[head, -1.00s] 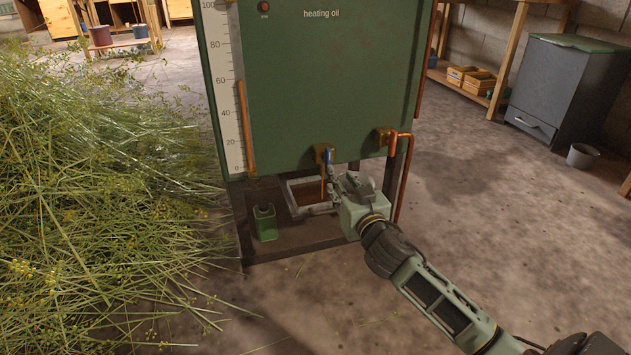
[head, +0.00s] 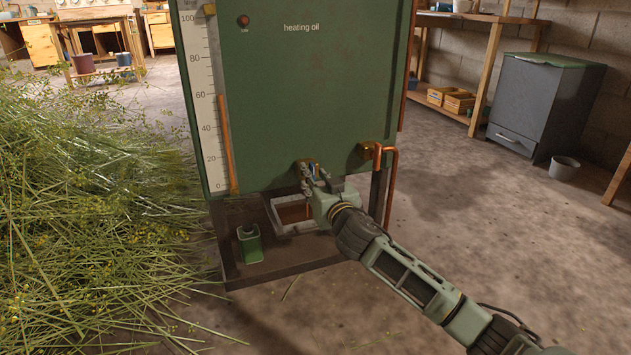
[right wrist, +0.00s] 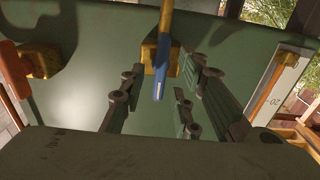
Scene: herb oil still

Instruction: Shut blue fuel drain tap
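The blue fuel drain tap (head: 313,168) sits on a brass fitting low on the front of the green heating oil tank (head: 300,90). In the right wrist view its blue lever (right wrist: 160,78) stands out from the brass block (right wrist: 152,55), with an orange-brown spout or stream beside it. My right gripper (head: 312,182) is at the tap. In the right wrist view the gripper (right wrist: 155,95) is open, with fingers on either side of the lever and gaps visible. A grey-rimmed tray (head: 293,228) with brown content lies below. My left gripper is out of view.
A copper pipe (head: 391,185) runs down right of the tap. Cut herbs (head: 90,210) heap on the left.

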